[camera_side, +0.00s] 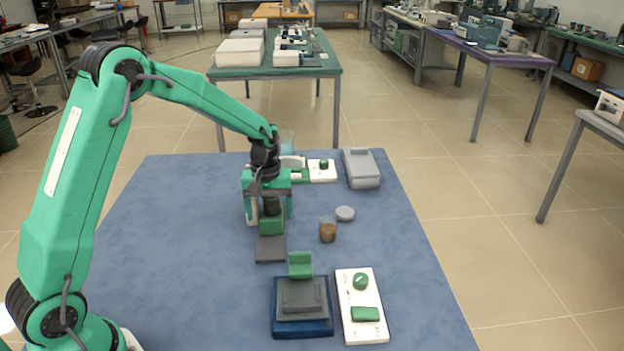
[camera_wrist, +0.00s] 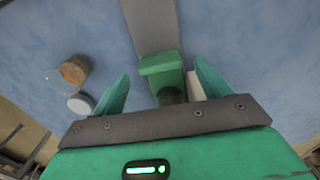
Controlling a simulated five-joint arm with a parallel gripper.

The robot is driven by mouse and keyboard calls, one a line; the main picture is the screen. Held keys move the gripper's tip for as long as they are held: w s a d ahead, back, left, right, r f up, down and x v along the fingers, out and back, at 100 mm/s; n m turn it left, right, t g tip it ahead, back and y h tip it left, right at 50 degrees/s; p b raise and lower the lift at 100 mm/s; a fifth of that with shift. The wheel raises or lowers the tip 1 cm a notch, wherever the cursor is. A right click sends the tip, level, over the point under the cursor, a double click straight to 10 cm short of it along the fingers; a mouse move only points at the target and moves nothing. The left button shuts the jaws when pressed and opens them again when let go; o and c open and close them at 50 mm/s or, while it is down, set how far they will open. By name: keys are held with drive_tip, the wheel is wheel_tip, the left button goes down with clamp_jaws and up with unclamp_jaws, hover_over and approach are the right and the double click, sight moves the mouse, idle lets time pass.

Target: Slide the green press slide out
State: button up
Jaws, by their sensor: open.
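The green press slide appears to be the green block (camera_side: 271,224) with a dark round part behind it, at the end of a flat grey strip (camera_side: 270,249). In the wrist view the green block (camera_wrist: 162,70) lies between my fingers, and the grey strip (camera_wrist: 150,25) runs away from it. My gripper (camera_side: 269,213) is over the block, pointing down. It is open; in the wrist view my gripper (camera_wrist: 161,72) shows a gap on the left of the block and a narrower one on the right. Contact cannot be told. My gripper hides part of the press.
A brown-filled jar (camera_side: 327,231) and a grey lid (camera_side: 345,213) stand right of the strip. A blue-based device (camera_side: 302,328) with a green handle and a white panel (camera_side: 361,331) are in front. A grey box (camera_side: 361,168) stands behind. The table's left is clear.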

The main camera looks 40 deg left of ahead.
sight(270, 220)
drive_tip(key=shift+f, duration=1.8)
